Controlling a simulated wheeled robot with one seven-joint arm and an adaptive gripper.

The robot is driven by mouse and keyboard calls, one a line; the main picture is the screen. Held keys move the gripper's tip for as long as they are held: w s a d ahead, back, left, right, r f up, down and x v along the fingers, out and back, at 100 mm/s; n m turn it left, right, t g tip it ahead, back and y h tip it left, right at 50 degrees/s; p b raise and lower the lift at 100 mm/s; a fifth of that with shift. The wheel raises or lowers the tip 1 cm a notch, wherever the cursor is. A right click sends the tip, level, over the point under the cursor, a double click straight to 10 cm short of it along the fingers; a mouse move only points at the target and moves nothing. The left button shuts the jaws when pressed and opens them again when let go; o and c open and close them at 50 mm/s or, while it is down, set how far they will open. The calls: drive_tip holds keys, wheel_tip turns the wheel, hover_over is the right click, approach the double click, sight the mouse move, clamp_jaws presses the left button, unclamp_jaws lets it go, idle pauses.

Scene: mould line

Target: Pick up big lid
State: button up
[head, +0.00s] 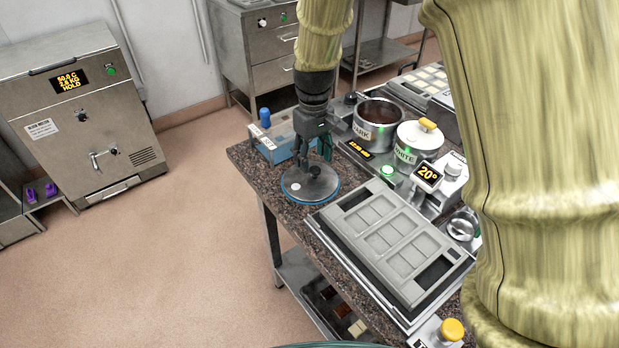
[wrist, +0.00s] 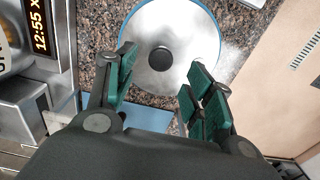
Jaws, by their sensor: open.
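The big lid (head: 298,188) is a round grey disc with a blue rim and a dark knob. It lies on the speckled counter near its left edge, behind the grey mould tray. In the wrist view the lid (wrist: 185,28) fills the top middle, its black knob (wrist: 161,58) near its centre. My gripper (head: 318,158) is just behind and above the lid in the head view. In the wrist view my gripper (wrist: 158,80) is open, with green pads on both sides and nothing between them; the knob lies a little beyond the fingertips.
The mould tray (head: 405,248) lies in front of the lid. A dark pot (head: 381,130) without a lid and a white pot (head: 415,149) with a yellow-knobbed lid stand to the right. A blue bin (head: 272,147) is behind left. Open floor lies left of the counter (head: 243,160).

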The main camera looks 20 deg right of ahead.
sight(315, 169)
drive_tip(key=shift+s+d+f, duration=0.1)
drive_tip(key=shift+s+f, duration=0.1)
drive_tip(key=shift+s, duration=0.2)
drive_tip(key=shift+s+d+f+p, duration=0.1)
drive_tip(key=shift+s+f+p, duration=0.05)
drive_tip(key=shift+f+p, duration=0.2)
drive_tip(key=f, duration=0.3)
drive_tip(key=shift+w+p, duration=0.3)
drive_tip(key=shift+w, duration=0.05)
drive_tip(key=shift+s+f, duration=0.1)
drive_tip(key=shift+s, duration=0.1)
drive_tip(key=shift+w, duration=0.1)
clamp_jaws()
